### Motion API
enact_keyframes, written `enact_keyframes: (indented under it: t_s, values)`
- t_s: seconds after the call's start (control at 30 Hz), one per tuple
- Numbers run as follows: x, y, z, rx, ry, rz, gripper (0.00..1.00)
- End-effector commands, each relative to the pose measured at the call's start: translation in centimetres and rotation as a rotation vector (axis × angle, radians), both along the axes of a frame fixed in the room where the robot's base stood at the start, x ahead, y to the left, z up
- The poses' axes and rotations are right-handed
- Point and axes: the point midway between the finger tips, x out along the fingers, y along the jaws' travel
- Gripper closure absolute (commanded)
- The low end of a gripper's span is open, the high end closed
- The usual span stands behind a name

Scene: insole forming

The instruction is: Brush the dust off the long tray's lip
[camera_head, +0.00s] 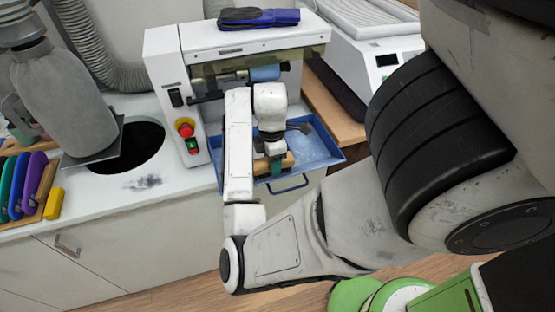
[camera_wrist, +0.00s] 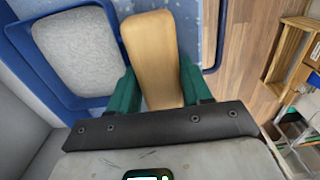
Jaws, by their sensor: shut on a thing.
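My gripper (camera_head: 276,158) is at the blue tray (camera_head: 328,151) under the white machine. Its green fingers (camera_wrist: 125,92) stand on both sides of a tan wooden brush body (camera_wrist: 152,55) and are shut on it. In the head view the brush (camera_head: 288,160) shows beside the fingers, over the tray near its front side. The bristles are hidden, and I cannot tell whether they touch the lip. Pale, speckled dust shows on the tray floor, also in the wrist view (camera_wrist: 186,14).
The white machine (camera_head: 163,90) with a red stop button (camera_head: 185,128) stands behind and left of my arm. A dark tool (camera_head: 300,127) lies in the tray. A dark round opening (camera_head: 138,147) and colored tools (camera_head: 28,185) are on the left counter.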

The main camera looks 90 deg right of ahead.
Motion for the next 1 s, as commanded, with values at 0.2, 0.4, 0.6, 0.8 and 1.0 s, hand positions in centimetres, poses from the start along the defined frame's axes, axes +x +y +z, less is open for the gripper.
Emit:
enact_keyframes:
  t_s: [0.2, 0.4, 0.6, 0.8, 1.0]
  values:
    - [1.5, 0.6, 0.1, 0.000, 0.000, 0.002, 0.97]
    - [1.8, 0.8, 0.2, -0.002, 0.001, -0.001, 0.97]
    - [2.9, 1.2, 0.1, -0.002, 0.002, 0.001, 0.97]
    - [4.1, 1.7, 0.0, -0.002, 0.002, 0.000, 0.97]
    - [4.4, 1.9, 0.0, -0.002, 0.002, -0.002, 0.97]
